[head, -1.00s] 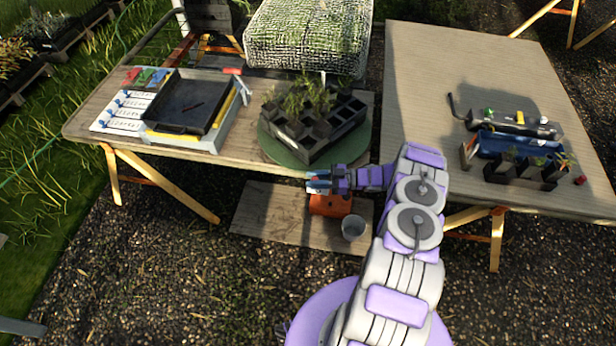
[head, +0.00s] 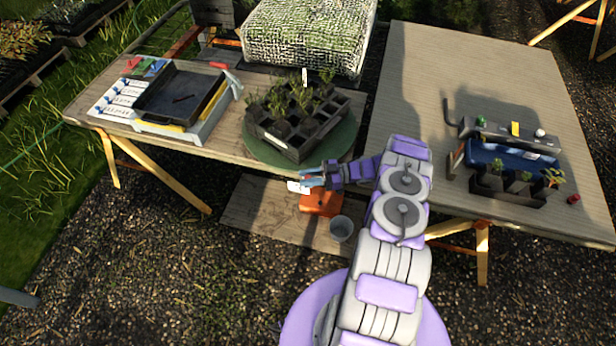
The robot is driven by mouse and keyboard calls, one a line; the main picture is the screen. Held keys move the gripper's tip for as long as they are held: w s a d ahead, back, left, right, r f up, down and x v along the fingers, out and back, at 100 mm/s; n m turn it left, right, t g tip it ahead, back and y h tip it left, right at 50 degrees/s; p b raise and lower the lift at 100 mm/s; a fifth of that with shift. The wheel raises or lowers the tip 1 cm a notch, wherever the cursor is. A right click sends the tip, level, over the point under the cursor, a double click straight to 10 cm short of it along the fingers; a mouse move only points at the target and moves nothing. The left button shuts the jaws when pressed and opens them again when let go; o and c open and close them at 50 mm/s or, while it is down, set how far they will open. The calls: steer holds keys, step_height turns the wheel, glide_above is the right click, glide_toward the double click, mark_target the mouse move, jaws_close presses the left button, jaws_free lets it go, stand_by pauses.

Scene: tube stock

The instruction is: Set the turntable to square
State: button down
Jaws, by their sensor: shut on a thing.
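The turntable (head: 343,143) is a round green disc at the right front of the left table. A black tray of cells with seedlings (head: 290,150) sits on it, turned askew, one corner pointing to the table's front edge. My gripper (head: 304,182) is at the front of that table, just below and in front of the disc in the picture. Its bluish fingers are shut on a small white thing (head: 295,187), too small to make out. I cannot tell whether that touches the turntable.
A dark tray on a grey box (head: 181,98) and a white board with blue pegs (head: 118,96) stand left. A mesh-covered block (head: 307,40) is behind. An orange object (head: 318,203) and a grey bucket (head: 341,228) are below. The right table (head: 430,70) holds a blue tray and pots.

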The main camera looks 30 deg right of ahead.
steer(key=shift+w+d+r, duration=0.1)
steer(key=shift+w+r, duration=0.1)
steer(key=shift+r, duration=0.05)
steer(key=c, duration=1.1)
jaws_free()
steer(key=shift+o, duration=0.6)
steer(key=shift+s+f, duration=0.1)
steer(key=shift+f, duration=0.05)
steer(key=shift+r, duration=0.6)
step_height(320, 180, up, 3)
steer(key=shift+d+f+p, duration=0.1)
steer(key=shift+p, duration=0.45)
steer(key=s+a+p, duration=0.2)
steer(key=s+a, duration=0.2)
steer(key=s, duration=1.1)
steer(key=shift+s+r, duration=0.25)
steer(key=shift+r, duration=0.2)
